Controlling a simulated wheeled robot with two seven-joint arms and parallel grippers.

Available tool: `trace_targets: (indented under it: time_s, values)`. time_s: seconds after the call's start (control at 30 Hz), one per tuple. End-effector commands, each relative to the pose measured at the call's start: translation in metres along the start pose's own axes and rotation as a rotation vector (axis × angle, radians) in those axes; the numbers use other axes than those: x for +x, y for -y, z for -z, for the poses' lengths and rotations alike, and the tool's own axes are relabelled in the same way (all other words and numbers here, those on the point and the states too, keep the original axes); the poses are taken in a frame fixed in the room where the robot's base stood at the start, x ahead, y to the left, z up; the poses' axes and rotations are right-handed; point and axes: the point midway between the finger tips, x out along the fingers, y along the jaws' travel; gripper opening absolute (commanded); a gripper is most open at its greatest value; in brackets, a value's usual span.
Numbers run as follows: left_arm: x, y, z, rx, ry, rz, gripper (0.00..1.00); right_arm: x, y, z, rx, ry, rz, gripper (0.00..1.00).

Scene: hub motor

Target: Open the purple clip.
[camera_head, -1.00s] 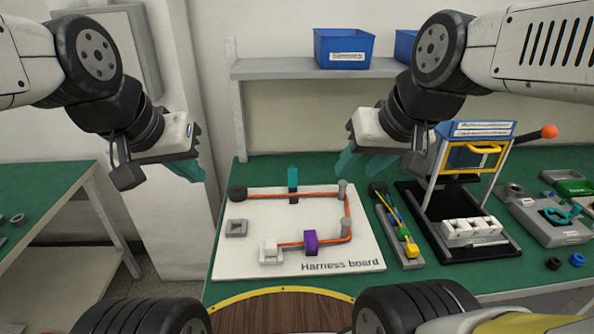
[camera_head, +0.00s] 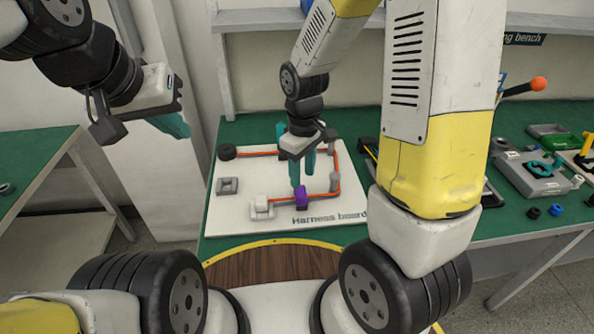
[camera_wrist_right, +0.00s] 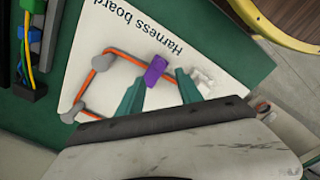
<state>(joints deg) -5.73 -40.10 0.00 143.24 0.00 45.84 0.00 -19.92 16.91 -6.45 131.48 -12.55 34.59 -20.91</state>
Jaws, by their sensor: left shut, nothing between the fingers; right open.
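The purple clip (camera_head: 301,194) sits on the orange cable at the front of the white harness board (camera_head: 240,215). It also shows in the right wrist view (camera_wrist_right: 156,70), where its top looks like a purple block; I cannot tell its latch state. My right gripper (camera_head: 303,172) is open above the board, with its teal fingers pointing down just over the clip. In the right wrist view the clip lies between and slightly beyond the two fingertips (camera_wrist_right: 158,84), with no clear contact. My left gripper (camera_head: 175,125) is shut and empty, off to the left of the board.
A white block (camera_head: 261,208) holds the cable end left of the clip. Grey posts (camera_head: 335,181) guide the cable at the right. A teal clip (camera_head: 280,131) stands at the back, partly hidden by my right gripper. My right arm covers the fixture right of the board.

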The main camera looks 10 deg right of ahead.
Motion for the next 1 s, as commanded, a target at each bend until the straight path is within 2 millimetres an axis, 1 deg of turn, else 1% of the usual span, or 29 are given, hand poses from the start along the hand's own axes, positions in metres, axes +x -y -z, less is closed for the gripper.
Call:
trace_targets:
  time_s: [0.3, 0.4, 0.57, 0.8, 0.83, 0.97, 1.0]
  values:
    - [0.0, 0.0, 0.0, 0.0, 0.0, 0.0, 0.0, 0.049, 0.001, -0.001, 0.001, 0.004, 0.002, 0.42]
    - [0.0, 0.0, 0.0, 0.0, 0.0, 0.0, 0.0, 0.061, 0.001, -0.001, 0.002, 0.003, 0.002, 0.42]
    - [0.0, 0.0, 0.0, 0.0, 0.0, 0.0, 0.0, 0.071, 0.001, -0.001, 0.002, 0.001, 0.001, 0.42]
    - [0.0, 0.0, 0.0, 0.0, 0.0, 0.0, 0.0, 0.072, 0.0, 0.0, 0.002, -0.001, 0.001, 0.42]
    - [0.0, 0.0, 0.0, 0.0, 0.0, 0.0, 0.0, 0.072, 0.0, 0.0, 0.002, -0.001, 0.001, 0.4]
    - [0.0, 0.0, 0.0, 0.0, 0.0, 0.0, 0.0, 0.072, 0.0, 0.0, 0.002, -0.001, 0.001, 0.15]
    - [0.0, 0.0, 0.0, 0.0, 0.0, 0.0, 0.0, 0.072, 0.0, 0.0, 0.003, -0.001, 0.001, 0.07]
